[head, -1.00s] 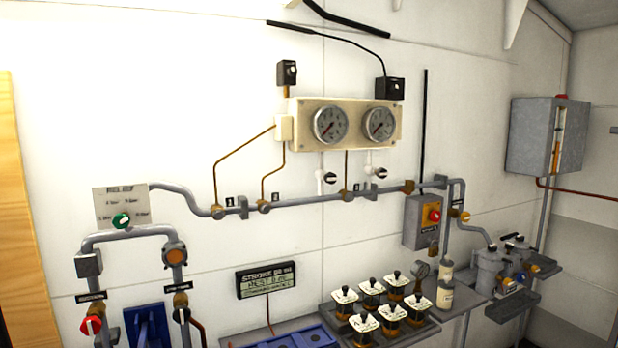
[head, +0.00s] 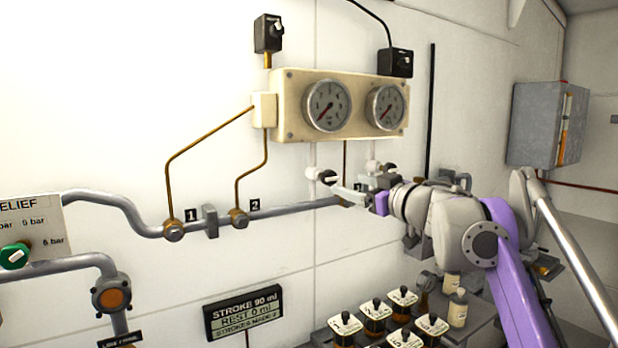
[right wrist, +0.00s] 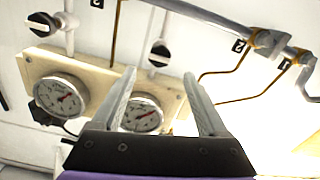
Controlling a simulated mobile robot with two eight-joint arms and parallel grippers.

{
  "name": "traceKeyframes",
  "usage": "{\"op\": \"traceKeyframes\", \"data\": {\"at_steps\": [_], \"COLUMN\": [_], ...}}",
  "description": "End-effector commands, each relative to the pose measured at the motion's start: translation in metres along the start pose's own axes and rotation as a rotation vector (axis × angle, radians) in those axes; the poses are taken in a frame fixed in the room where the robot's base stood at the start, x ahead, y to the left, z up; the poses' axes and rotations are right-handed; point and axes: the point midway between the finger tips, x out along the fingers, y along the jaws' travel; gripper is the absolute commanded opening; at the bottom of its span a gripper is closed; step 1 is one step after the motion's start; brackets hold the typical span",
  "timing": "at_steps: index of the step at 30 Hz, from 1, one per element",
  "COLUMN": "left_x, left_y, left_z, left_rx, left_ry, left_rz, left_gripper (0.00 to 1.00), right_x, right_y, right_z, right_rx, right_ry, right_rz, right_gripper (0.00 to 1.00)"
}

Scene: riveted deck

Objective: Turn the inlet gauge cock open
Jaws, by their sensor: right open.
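Two black gauge cocks with white marks hang on white stubs below the cream gauge panel (head: 283,119). The left cock (head: 328,177) is under the left gauge (head: 326,105); the right cock (head: 389,169) is under the right gauge (head: 386,107). I cannot read which is the inlet. My right gripper (head: 350,189) is open and empty, its fingertips close to the left cock. In the right wrist view, that cock (right wrist: 159,53) appears just beyond and between the fingertips (right wrist: 158,75), with no visible contact. My left gripper is out of view.
A grey pipe (head: 290,209) runs along the wall below the cocks, with numbered brass fittings (head: 238,218). Thin brass tubes rise to the panel. Several oil cups (head: 375,312) stand on a shelf below my right arm. A grey box (head: 545,125) hangs at right.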

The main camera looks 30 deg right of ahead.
Motion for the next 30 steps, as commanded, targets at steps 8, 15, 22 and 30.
{"op": "traceKeyframes", "data": {"at_steps": [8, 15, 22, 30], "left_x": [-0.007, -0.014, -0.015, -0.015], "left_y": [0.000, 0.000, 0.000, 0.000], "left_z": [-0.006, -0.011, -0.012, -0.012], "left_rx": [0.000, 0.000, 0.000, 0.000], "left_ry": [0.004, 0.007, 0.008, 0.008], "left_rz": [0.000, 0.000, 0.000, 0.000], "left_gripper": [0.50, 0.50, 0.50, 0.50], "right_x": [0.052, 0.088, 0.100, 0.100], "right_y": [-0.001, -0.001, -0.001, -0.001], "right_z": [-0.002, -0.002, -0.001, 0.000], "right_rx": [0.001, 0.000, -0.001, 0.000], "right_ry": [0.003, 0.003, 0.002, 0.002], "right_rz": [-0.003, 0.000, 0.002, 0.002], "right_gripper": [0.77, 0.77, 0.77, 0.69]}}
